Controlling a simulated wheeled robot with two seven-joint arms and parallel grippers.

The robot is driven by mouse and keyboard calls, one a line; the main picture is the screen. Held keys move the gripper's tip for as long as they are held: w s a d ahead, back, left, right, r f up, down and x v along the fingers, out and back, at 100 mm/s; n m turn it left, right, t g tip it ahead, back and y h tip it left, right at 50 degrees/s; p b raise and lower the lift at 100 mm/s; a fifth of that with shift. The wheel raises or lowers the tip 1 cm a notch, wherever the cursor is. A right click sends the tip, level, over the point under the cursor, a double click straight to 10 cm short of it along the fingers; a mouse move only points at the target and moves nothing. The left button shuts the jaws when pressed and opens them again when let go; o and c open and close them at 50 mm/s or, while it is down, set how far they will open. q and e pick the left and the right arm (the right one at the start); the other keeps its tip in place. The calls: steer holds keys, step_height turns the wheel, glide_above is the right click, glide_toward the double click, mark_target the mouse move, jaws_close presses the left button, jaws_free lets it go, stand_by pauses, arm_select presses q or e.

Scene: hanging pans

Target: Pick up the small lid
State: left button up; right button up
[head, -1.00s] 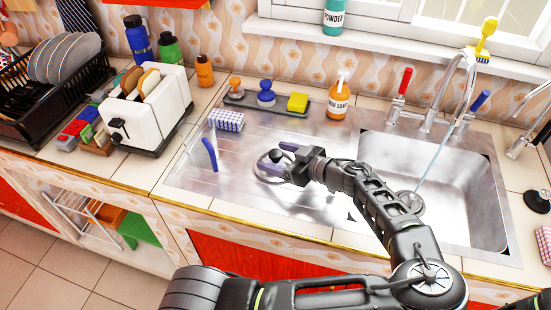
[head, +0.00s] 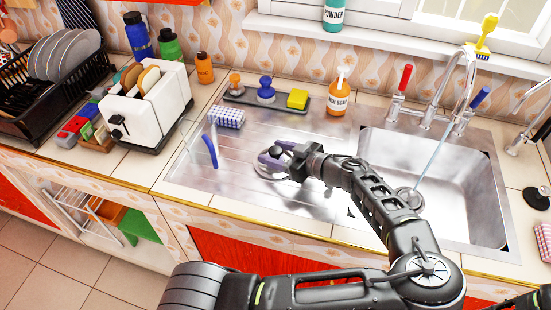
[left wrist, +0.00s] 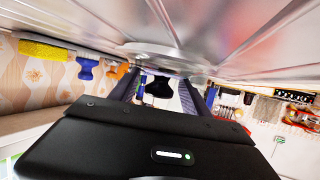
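The small lid (head: 264,173) lies on the ribbed steel drainboard left of the sink basin. It is a shiny disc with a dark knob, partly hidden by my gripper in the head view. My left gripper (head: 274,157) is low over the lid with its fingers on either side of the knob. In the left wrist view, the black knob (left wrist: 158,88) stands between the two fingers, with gaps visible on both sides. The left gripper is open. My right gripper is not in view.
A blue-handled upright item (head: 210,151) stands left on the drainboard, near a checkered sponge (head: 228,117). A tray (head: 250,102) with brushes and a yellow sponge, and an orange soap bottle (head: 338,98), stand behind. The sink basin (head: 455,200) with running tap lies right.

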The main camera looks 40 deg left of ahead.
mark_target(276, 149)
arm_select(q)
steer(key=shift+d+f, duration=0.1)
steer(key=shift+f, duration=0.1)
jaws_close()
steer(key=shift+r, duration=0.15)
stand_by(0.3)
steer(key=shift+r, duration=0.3)
step_height(276, 149, up, 10)
steer(key=shift+f+b, duration=0.25)
steer(key=shift+b, duration=0.7)
